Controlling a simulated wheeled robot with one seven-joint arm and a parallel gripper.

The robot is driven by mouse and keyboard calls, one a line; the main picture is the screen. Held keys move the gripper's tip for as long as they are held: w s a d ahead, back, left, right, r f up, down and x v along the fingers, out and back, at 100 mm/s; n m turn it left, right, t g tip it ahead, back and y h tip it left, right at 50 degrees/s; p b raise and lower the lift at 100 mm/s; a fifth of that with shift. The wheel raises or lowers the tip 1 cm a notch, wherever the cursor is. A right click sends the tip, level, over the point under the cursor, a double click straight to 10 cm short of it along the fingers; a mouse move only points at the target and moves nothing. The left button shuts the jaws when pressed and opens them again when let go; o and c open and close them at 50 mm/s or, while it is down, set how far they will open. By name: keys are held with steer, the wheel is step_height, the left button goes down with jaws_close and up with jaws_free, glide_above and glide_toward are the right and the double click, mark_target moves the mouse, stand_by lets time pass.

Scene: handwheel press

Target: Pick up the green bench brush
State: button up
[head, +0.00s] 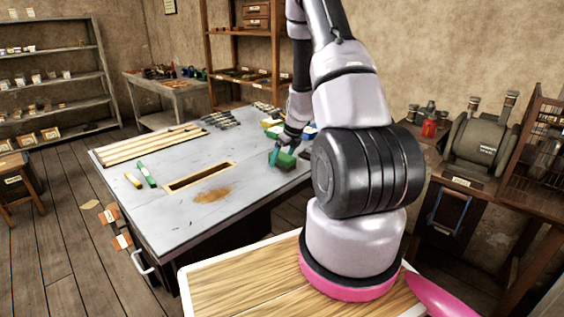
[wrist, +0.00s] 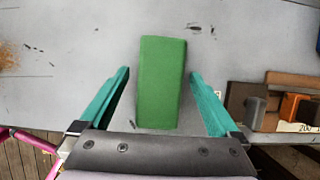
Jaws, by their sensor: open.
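The green bench brush (wrist: 161,85) shows in the wrist view as a plain green oblong block on the grey bench top, its long side running away from me. My gripper (wrist: 160,75) is open, with one teal finger on each side of the block's near part and a visible gap on both sides. In the head view the green block (head: 287,160) is near the bench's right edge, partly hidden by my arm. My gripper (head: 275,156) is low beside it there. No bristles can be made out.
Behind my gripper on the bench (head: 180,222) are yellow and blue items (head: 310,131). A slot (head: 200,177), a brown stain and two marker-like sticks (head: 146,174) are to the left. In the wrist view, brown and orange blocks (wrist: 290,106) stand close right of my right finger.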

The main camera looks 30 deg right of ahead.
mark_target(282, 155)
steer(key=c, duration=1.5)
steer(key=shift+c, duration=0.2)
step_height(282, 155, up, 10)
steer(key=shift+r, duration=0.2)
